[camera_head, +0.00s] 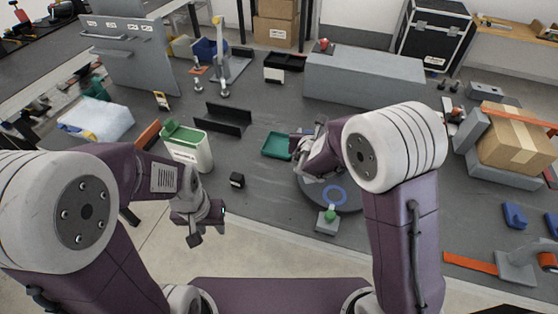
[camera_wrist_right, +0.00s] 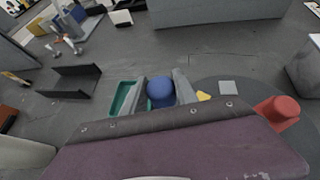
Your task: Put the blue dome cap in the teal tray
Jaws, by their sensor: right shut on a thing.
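The blue dome cap (camera_wrist_right: 160,91) sits between the two fingers of my right gripper (camera_wrist_right: 161,95) in the right wrist view. That gripper is shut on it. In the head view my right gripper (camera_head: 299,142) is just right of the teal tray, partly hidden by my forearm, and the cap cannot be made out. The teal tray (camera_head: 276,146) lies on the grey table and looks empty. It also shows in the wrist view (camera_wrist_right: 123,98), just left of the gripper and partly covered by a finger. My left gripper (camera_head: 208,227) hangs empty at the table's front edge, its fingers apart.
A dark round disc (camera_head: 349,202) with a blue ring (camera_head: 334,196) lies right of the tray. A green-lidded bin (camera_head: 187,147) and black angled bracket (camera_head: 229,118) stand left of it. A long grey block (camera_head: 363,80) stands behind.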

